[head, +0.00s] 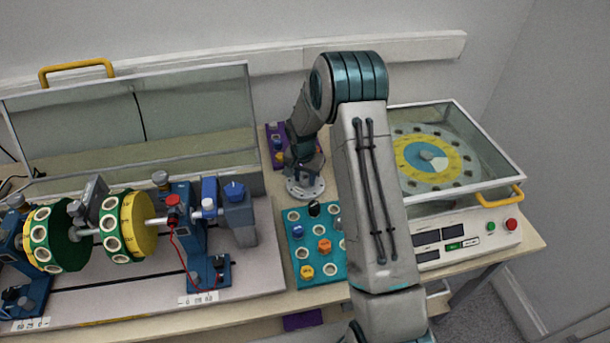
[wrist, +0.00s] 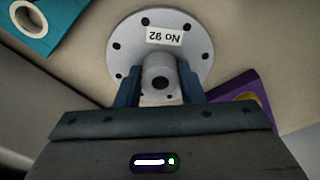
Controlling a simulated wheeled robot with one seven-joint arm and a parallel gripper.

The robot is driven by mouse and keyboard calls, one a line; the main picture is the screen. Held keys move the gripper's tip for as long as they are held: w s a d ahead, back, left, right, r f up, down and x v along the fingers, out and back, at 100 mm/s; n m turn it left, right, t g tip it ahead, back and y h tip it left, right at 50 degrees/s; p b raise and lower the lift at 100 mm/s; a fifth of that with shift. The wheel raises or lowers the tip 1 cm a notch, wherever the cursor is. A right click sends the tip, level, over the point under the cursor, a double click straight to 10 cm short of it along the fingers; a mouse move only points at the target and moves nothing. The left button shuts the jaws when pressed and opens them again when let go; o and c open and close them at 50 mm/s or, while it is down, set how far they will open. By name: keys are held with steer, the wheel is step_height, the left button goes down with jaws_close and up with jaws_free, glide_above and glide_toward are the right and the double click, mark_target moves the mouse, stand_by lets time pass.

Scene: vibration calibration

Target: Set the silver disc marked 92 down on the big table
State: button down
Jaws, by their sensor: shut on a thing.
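The silver disc (head: 305,188) has a ring of dark holes and a raised middle knob. In the wrist view the disc (wrist: 198,57) bears an upside-down label reading "No 92". My gripper (wrist: 160,88) is shut on its knob, one blue finger on each side. In the head view my gripper (head: 304,164) is above the disc, partly hidden by my arm. The disc lies flat over the big table (head: 268,185), between the teal and purple trays. I cannot tell whether its underside touches the tabletop.
A teal tray (head: 289,246) with coloured knobs is in front of the disc; a purple tray (head: 272,133) is behind it. The rotor rig (head: 130,228) with its raised clear cover stands left. A glass-covered machine (head: 455,240) stands right. Bare tabletop around the disc is narrow.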

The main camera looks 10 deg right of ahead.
steer(key=c, duration=1.4)
jaws_free()
steer(key=shift+f, duration=0.2)
steer(key=o, duration=0.5)
steer(key=shift+r, duration=0.1)
steer(key=shift+c, duration=0.2)
steer(key=shift+r, duration=0.1)
